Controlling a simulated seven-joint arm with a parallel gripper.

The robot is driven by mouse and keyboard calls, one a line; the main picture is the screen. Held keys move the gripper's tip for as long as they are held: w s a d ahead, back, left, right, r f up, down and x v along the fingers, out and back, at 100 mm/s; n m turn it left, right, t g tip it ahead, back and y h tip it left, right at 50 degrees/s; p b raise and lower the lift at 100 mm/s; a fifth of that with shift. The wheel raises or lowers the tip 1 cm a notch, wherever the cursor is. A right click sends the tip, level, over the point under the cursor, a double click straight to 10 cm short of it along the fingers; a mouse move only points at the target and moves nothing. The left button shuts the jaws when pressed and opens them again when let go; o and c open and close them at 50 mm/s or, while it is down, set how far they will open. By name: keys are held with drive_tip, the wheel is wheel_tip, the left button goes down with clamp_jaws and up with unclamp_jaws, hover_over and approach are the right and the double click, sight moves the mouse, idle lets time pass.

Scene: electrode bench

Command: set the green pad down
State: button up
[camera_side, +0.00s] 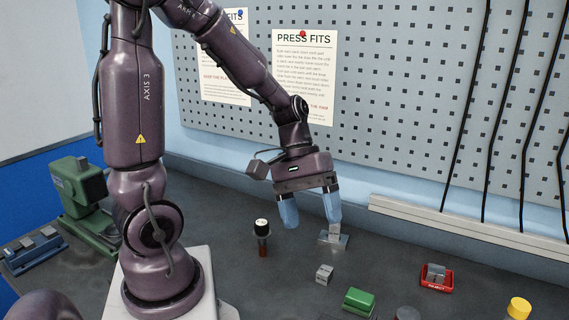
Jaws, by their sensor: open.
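The green pad (359,300) rests on the dark bench near the bottom of the side view, right of the middle. My gripper (311,212) has two blue fingers set wide apart. It is open with nothing between the fingers, above the bench and farther back than the green pad. The right finger overlaps a small metal stand (334,237) in the picture; I cannot tell whether they touch.
A small grey block (324,274) sits left of the green pad. A black-and-red upright piece (262,238) stands left of my gripper. A red tray (437,277) and a yellow-capped item (519,308) are at right. A green machine (80,195) stands far left.

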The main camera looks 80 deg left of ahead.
drive_tip(key=s+d+r+m+t+y, duration=0.2)
drive_tip(key=s+r+m+t+y, duration=0.2)
drive_tip(key=r+m, duration=0.5)
drive_tip(key=shift+s+r+t+y, duration=0.3)
drive_tip(key=shift+s+r+y, duration=0.4)
drive_tip(key=shift+y, duration=0.3)
